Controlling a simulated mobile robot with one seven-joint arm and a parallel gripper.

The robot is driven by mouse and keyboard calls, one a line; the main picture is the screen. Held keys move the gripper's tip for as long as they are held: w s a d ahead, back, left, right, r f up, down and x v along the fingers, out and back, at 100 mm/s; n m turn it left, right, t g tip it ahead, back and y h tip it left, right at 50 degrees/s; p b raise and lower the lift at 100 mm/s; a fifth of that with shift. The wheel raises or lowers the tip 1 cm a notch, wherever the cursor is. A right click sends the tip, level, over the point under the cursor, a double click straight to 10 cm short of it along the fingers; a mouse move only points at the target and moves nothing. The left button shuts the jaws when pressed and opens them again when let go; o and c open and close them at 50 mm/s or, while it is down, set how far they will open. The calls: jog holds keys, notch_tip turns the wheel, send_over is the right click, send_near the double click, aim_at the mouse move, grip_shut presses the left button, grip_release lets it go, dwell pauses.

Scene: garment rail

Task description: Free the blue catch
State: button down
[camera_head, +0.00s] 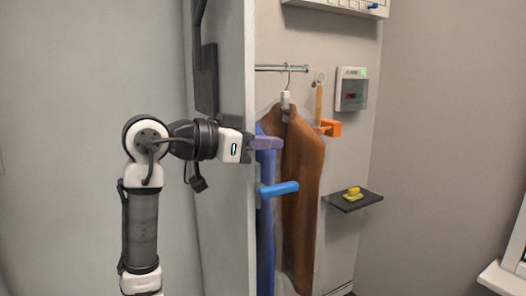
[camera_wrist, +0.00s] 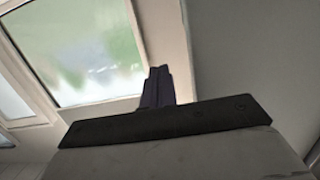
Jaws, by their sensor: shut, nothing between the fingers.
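A blue catch (camera_head: 280,188), a short bar, sticks out to the right from near the front edge of the white panel, in front of the hanging clothes. My gripper (camera_head: 267,142) is above it and apart from it, with its purple fingers closed together and empty, near the panel's edge. The fingers also show closed in the wrist view (camera_wrist: 158,86), pointing towards a window. The catch is not in the wrist view. How the catch is fixed to the panel is hard to tell.
A brown garment (camera_head: 304,185) and a blue garment (camera_head: 266,240) hang behind the catch below a metal rail (camera_head: 272,68). An orange bracket (camera_head: 333,129), a wall box (camera_head: 352,90) and a dark shelf (camera_head: 340,203) with a yellow item (camera_head: 353,193) are to the right.

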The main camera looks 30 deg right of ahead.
jog(key=a+r+b, duration=0.1)
jog(key=a+r, duration=0.4)
jog(key=a, duration=0.1)
jog(key=shift+r, duration=0.4)
